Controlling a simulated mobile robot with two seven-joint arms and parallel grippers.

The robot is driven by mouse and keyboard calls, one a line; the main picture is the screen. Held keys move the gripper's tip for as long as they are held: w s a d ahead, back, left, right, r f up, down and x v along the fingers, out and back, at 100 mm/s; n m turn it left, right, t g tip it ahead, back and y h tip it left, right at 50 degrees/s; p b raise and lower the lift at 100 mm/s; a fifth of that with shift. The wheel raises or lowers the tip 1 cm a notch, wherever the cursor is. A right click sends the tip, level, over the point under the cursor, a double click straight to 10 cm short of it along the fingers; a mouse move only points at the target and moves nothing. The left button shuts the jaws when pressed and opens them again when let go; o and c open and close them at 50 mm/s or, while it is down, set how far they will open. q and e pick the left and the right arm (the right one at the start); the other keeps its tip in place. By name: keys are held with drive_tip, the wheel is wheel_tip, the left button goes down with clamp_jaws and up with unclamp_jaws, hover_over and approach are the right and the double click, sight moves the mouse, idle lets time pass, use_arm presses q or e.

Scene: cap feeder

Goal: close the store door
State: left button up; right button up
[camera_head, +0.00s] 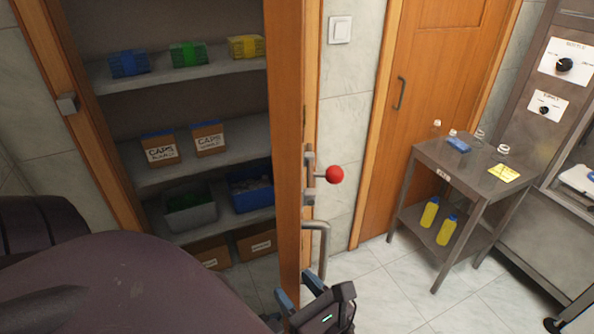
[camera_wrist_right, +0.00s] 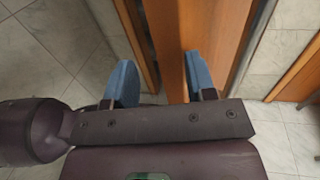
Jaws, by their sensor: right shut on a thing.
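The store door (camera_head: 288,130) is a wooden panel standing open, seen nearly edge-on in front of the shelved store. Its edge carries a latch with a red ball knob (camera_head: 335,174) and a grey bent handle (camera_head: 318,240) below. My right gripper (camera_head: 298,288) is at the door's lower part, below the handle, with its blue fingers astride the panel edge. In the right wrist view, the right gripper (camera_wrist_right: 160,70) is shut on the store door (camera_wrist_right: 172,40), one finger on each side. My left gripper is not in view.
Store shelves (camera_head: 190,68) hold boxes and bins. A grey catch (camera_head: 67,104) sits on the left door frame (camera_head: 75,120). At right stand another closed wooden door (camera_head: 425,120) and a metal table (camera_head: 455,165) with bottles. Tiled floor (camera_head: 400,285) is clear between.

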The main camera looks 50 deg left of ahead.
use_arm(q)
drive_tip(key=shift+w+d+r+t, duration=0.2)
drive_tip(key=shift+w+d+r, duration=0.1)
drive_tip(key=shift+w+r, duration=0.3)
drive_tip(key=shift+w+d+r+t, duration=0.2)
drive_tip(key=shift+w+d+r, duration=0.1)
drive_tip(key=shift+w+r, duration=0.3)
use_arm(e)
drive_tip(key=s+d, duration=0.7)
drive_tip(key=d, duration=0.3)
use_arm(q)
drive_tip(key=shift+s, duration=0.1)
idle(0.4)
